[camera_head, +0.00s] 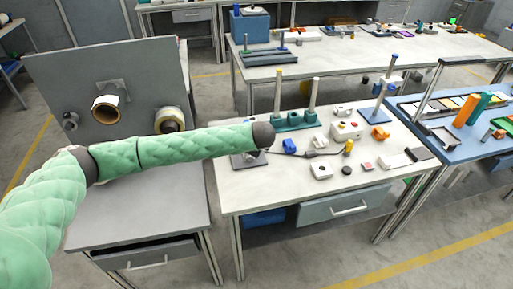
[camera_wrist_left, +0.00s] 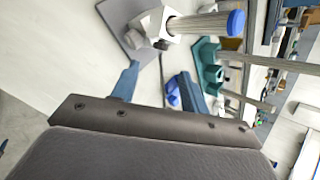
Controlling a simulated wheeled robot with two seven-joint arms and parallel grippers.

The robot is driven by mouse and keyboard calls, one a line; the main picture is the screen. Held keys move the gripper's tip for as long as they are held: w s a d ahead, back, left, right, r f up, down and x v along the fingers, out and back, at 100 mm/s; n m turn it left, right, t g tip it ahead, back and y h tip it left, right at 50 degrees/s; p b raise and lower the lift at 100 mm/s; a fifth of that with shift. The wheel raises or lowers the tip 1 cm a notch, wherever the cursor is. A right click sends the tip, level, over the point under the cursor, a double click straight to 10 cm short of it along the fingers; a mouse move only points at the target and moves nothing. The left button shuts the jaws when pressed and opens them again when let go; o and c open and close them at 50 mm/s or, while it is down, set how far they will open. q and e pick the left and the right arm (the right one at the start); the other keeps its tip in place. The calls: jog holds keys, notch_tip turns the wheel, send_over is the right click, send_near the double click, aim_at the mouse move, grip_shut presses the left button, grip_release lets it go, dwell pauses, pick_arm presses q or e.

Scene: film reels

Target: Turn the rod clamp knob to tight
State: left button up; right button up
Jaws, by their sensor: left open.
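A white clamp block (camera_wrist_left: 154,26) on a ribbed metal rod (camera_wrist_left: 200,22) with a blue cap shows at the top of the left wrist view. A small dark knob-like piece (camera_wrist_left: 160,44) sits on its lower side; its setting cannot be read. A grey base plate (camera_wrist_left: 127,32) lies beneath; in the head view the plate (camera_head: 248,161) shows below my arm, which seems to hide the clamp. My left gripper (camera_wrist_left: 158,72) is open, fingers apart, short of the knob and not visibly touching it. My right gripper is out of view.
A teal stand with two rods (camera_head: 294,122), a blue part (camera_head: 289,146) and several small devices crowd the white table (camera_head: 240,195). Another blue-capped rod (camera_head: 384,84) stands farther right. A grey panel with rolls (camera_head: 95,62) rises at left.

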pick_arm(q)
jog(key=shift+p+x, duration=1.45)
jog(key=shift+x, duration=2.35)
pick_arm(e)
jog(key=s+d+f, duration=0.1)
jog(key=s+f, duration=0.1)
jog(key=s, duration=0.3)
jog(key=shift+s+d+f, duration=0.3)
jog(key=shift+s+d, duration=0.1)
pick_arm(q)
jog(key=shift+c, duration=0.3)
grip_shut()
jog(key=shift+r, duration=0.1)
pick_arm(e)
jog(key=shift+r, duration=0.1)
